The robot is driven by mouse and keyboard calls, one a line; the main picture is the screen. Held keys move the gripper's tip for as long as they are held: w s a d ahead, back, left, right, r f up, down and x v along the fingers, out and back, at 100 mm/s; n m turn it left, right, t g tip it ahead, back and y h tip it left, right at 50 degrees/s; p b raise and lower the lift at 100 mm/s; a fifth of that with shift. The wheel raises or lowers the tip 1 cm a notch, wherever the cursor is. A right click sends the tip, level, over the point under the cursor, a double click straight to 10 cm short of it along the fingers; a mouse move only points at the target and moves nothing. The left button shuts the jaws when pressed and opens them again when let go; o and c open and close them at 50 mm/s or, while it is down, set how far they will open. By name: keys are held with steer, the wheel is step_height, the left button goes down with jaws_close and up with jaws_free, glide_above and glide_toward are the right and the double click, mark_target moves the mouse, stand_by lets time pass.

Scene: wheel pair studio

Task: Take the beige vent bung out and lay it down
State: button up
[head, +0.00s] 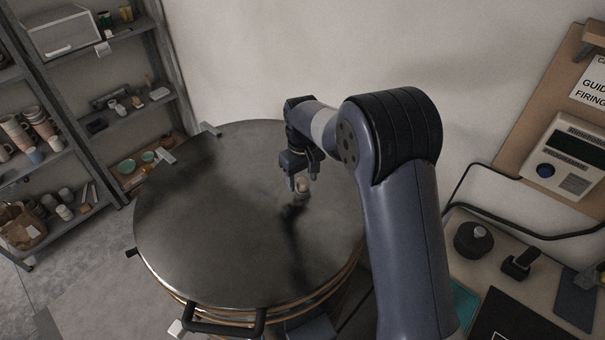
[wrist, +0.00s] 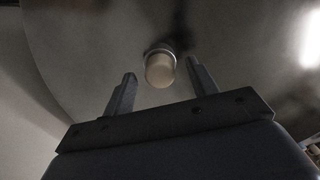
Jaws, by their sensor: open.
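The beige vent bung (head: 303,185) stands in the top of the round metal kiln lid (head: 215,235), right of the lid's middle. In the wrist view the bung (wrist: 160,70) shows as a pale rounded knob with a lighter ring around its far side. My gripper (head: 302,186) is over the lid at the bung, pointing down. In the wrist view my gripper's two fingers (wrist: 160,80) are apart, with the bung between and slightly beyond their tips. I see no finger touching it. The hole under the bung is hidden.
A black handle (head: 225,325) sticks out at the lid's front edge. Most of the lid top is bare. Metal shelves (head: 120,120) with pots stand at the left. A bench (head: 500,265) with a dark round pot (head: 473,240) and a wall controller (head: 565,158) are at the right.

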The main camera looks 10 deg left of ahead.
mark_target(302, 181)
steer(key=shift+c, duration=0.2)
steer(key=c, duration=1.1)
steer(key=shift+r, duration=0.15)
steer(key=shift+r, duration=0.1)
steer(key=shift+r+p, duration=1.1)
steer(key=shift+r, duration=0.2)
steer(key=shift+r+p, duration=0.65)
steer(key=shift+r, duration=0.3)
